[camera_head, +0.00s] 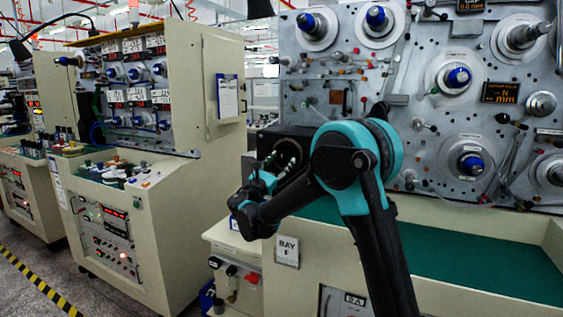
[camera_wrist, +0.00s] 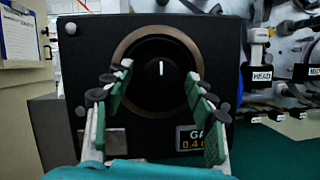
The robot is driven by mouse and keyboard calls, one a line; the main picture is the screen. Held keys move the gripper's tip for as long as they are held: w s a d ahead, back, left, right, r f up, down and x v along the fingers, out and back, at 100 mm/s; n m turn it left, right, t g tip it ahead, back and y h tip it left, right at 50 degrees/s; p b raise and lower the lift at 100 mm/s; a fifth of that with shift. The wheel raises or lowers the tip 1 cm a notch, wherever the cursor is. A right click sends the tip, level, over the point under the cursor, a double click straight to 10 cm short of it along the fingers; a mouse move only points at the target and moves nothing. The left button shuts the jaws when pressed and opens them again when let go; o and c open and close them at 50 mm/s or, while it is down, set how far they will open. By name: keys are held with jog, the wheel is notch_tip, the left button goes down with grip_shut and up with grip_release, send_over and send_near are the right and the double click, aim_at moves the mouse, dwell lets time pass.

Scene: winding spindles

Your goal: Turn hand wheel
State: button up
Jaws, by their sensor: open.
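The hand wheel (camera_wrist: 160,88) is a round black knob with a short upright white mark, set inside a brown ring on the front of a black box (camera_wrist: 60,50). My gripper (camera_wrist: 157,75) is open in the wrist view. Its green-padded fingers stand to the left and right of the wheel, in front of it. I see no clear contact, and the depth gap is hard to judge. In the head view my gripper (camera_head: 280,158) is in front of the black box (camera_head: 262,138), and my arm and fingers hide most of the wheel.
A display (camera_wrist: 197,138) reading about 0.4 sits at the box's lower right, partly behind a finger. The panel with spindles (camera_head: 430,130) stands to the right, above a green bench top (camera_head: 470,260). A cream cabinet (camera_head: 190,120) stands at left.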

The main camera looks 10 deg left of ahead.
jog(key=shift+w, duration=0.1)
jog(key=c, duration=1.2)
jog(key=shift+o, duration=0.2)
jog(key=shift+m, duration=0.5)
jog(key=m+g+h, duration=0.1)
jog(key=m, duration=0.2)
jog(key=m+g+h, duration=0.1)
jog(key=m, duration=0.2)
jog(key=shift+a+r+g+h, duration=0.1)
jog(key=shift+r+g+h, duration=0.05)
jog(key=shift+g+h, duration=0.25)
jog(key=m+g, duration=0.1)
jog(key=m, duration=0.2)
jog(key=m+g, duration=0.1)
jog(key=m, duration=0.3)
jog(key=shift+w+a+r+g+h, duration=0.1)
jog(key=shift+g+h, duration=0.2)
jog(key=shift+h, duration=0.1)
jog(key=m+g, duration=0.1)
jog(key=m, duration=0.1)
jog(key=m+y, duration=0.1)
jog(key=m, duration=0.2)
jog(key=shift+r+g, duration=0.15)
jog(key=shift+g, duration=0.25)
jog(key=shift+r+m+g+y, duration=0.1)
jog(key=shift+m+g+y, duration=0.25)
jog(key=shift+m, duration=0.7)
jog(key=shift+m+g+y, duration=0.15)
jog(key=shift+m+y, duration=0.4)
jog(key=shift+m, duration=0.5)
